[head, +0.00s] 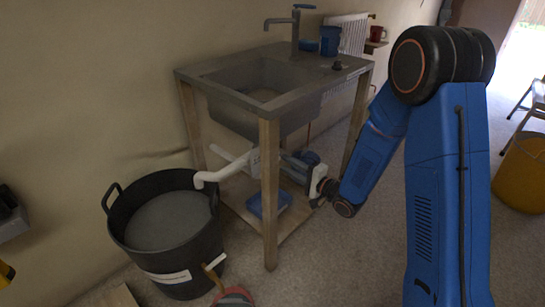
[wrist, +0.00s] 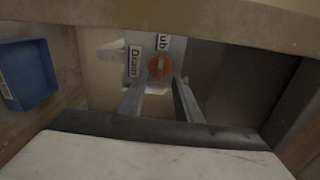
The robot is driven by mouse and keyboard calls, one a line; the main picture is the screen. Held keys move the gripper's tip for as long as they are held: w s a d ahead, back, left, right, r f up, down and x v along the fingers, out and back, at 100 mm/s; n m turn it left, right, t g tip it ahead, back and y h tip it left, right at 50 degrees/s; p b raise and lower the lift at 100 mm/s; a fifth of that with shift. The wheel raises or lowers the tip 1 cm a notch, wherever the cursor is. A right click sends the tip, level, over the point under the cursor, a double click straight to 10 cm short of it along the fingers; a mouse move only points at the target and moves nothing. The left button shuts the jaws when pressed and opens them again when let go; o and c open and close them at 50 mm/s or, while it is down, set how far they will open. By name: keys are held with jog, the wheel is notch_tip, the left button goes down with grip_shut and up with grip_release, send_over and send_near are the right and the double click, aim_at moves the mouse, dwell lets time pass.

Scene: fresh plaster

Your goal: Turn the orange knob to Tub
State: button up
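The round orange knob (wrist: 159,67) shows in the wrist view on a grey plate. A "Drain" label (wrist: 134,62) is on its left, and a label (wrist: 163,41) reading "ub", partly cut off, is above it. I cannot make out which way the knob points. My gripper (wrist: 158,82) has its two fingers apart, one on each side below the knob. Whether they touch it is unclear. In the head view my gripper (head: 318,190) is under the sink, at the white pipework, and the knob is hidden there.
A sink (head: 255,85) on a wooden frame stands above my gripper, with a front leg (head: 269,190) close by. A white pipe (head: 222,172) runs to a black tub (head: 150,260). A blue tray (head: 257,208) lies on the low shelf, also in the wrist view (wrist: 35,75).

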jog(key=v, duration=0.6)
jog(key=shift+s+d, duration=0.15)
jog(key=shift+d, duration=0.05)
jog(key=shift+r, duration=0.1)
jog(key=w+d+r+n+t+h, duration=0.1)
jog(key=w+d+r+n+h, duration=0.15)
jog(key=d+r+h, duration=0.4)
jog(key=s+d+r+n+h, duration=0.1)
jog(key=s+d+r+h, duration=0.15)
jog(key=d, duration=0.45)
jog(key=s+d+r+n+h, duration=0.1)
jog(key=s+d+h, duration=0.25)
jog(key=d, duration=0.25)
jog(key=s+d+r+n+g, duration=0.1)
jog(key=s+d+g, duration=0.1)
jog(key=s, duration=0.8)
jog(key=s+d+r+n+g+h, duration=0.1)
jog(key=s+d+r+g, duration=0.1)
jog(key=s, duration=0.8)
jog(key=s+d+r+n+g, duration=0.1)
jog(key=s+d+g, duration=0.1)
jog(key=s, duration=0.8)
jog(key=shift+s+r+g+h, duration=0.25)
jog(key=shift+s+g+h, duration=0.15)
jog(key=shift+g, duration=0.2)
